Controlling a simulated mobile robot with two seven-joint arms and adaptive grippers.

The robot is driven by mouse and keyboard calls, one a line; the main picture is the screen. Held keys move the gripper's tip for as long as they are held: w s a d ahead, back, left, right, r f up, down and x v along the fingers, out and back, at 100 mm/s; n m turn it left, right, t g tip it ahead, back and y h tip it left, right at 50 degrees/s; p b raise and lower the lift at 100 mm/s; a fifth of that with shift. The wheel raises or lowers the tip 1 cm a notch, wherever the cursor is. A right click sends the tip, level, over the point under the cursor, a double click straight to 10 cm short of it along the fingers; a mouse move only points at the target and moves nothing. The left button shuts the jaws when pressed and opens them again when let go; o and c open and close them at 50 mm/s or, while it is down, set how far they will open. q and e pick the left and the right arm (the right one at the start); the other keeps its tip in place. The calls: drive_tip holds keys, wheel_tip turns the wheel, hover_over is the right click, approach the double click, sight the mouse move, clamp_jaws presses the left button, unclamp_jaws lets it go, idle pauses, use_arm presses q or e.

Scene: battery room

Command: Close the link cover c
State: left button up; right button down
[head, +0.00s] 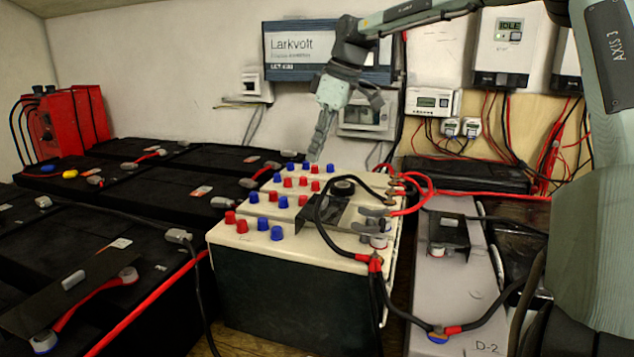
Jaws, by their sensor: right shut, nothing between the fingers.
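Several dark link covers show, and I cannot read which one is c. Another dark cover (312,214) with a grey grip sits tilted on top of the cream battery (225,236), partly behind a black cable. My right gripper (316,155) is shut and empty, pointing down above the back of the cream battery. My left gripper is out of view.
Red and blue caps (262,224) stand on the cream battery. Thick black and red cables (340,240) loop over its right side. Black batteries (150,195) fill the left. A Larkvolt sign (300,45) and an IDLE unit (500,60) hang on the back wall.

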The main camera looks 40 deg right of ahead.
sight(313, 205)
wheel_tip(313, 205, down, 9)
drive_tip(key=shift+a+p, duration=0.1)
drive_tip(key=shift+p, duration=0.3)
drive_tip(key=shift+s+d+f, duration=0.1)
drive_tip(key=shift+s+d, duration=0.1)
drive_tip(key=shift+s, duration=0.1)
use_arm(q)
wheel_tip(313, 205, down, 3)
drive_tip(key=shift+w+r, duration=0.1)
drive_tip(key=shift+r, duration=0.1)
use_arm(e)
drive_tip(key=shift+s, duration=0.1)
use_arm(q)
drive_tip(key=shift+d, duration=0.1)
